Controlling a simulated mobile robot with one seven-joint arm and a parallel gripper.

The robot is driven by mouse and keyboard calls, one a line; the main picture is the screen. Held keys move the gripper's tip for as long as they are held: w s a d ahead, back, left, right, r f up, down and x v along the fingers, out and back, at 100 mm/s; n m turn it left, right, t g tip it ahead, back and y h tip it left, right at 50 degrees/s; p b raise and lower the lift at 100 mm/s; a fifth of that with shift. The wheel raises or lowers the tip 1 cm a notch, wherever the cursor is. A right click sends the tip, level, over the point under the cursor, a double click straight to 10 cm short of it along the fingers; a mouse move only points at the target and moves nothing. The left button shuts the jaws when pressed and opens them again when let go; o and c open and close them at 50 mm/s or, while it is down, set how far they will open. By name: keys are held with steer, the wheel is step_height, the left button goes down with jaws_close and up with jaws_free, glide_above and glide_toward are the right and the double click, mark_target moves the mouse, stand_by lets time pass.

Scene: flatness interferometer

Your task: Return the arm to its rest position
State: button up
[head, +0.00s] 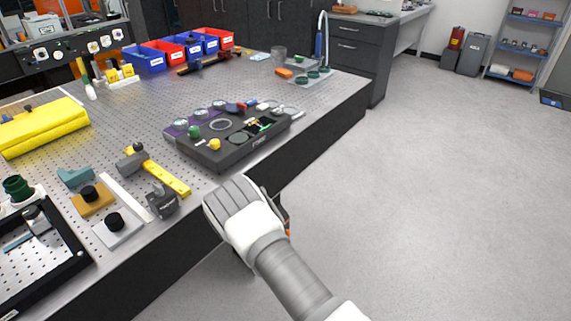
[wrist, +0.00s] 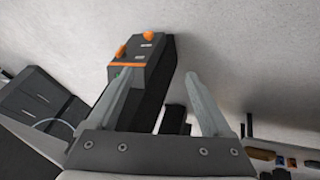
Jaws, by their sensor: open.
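My gripper (wrist: 160,76) shows in the wrist view with its two pale fingers spread apart and nothing between them. In the head view my arm reaches up from the bottom, and its white and grey wrist (head: 245,215) is just off the front edge of the perforated table (head: 235,180). The fingers are hidden there. A dark, orange-banded body (wrist: 148,65) lies behind the fingers in the wrist view; I cannot tell if it touches them.
A black fixture plate (head: 215,155) with several small parts sits near the table edge. Blue and red bins (head: 147,60) stand behind. The floor (head: 440,200) at right is clear.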

steer(key=w+d+r+m+p, duration=0.1)
steer(key=w+r, duration=0.1)
steer(key=r, duration=0.8)
steer(key=w+d+r+m, duration=0.1)
steer(key=r+m, duration=0.1)
steer(key=r, duration=0.7)
steer(key=s+d+r+m+y+p, duration=0.1)
steer(key=s+d+r, duration=0.15)
steer(key=r, duration=0.75)
steer(key=s+d+r, duration=0.1)
steer(key=d+r, duration=0.2)
steer(key=r, duration=0.7)
steer(key=s+d+r+m+p, duration=0.1)
steer(key=s+d+r, duration=0.3)
steer(key=s, duration=0.5)
steer(key=s+d+r+m+p, duration=0.1)
steer(key=s+d+r, duration=0.3)
steer(key=s+r, duration=0.5)
steer(key=s+d+r+m+h+p, duration=0.1)
steer(key=s+d+r, duration=0.3)
steer(key=s+r, duration=0.3)
steer(key=shift+s+d, duration=0.3)
steer(key=shift+s, duration=0.9)
steer(key=shift+a, duration=0.1)
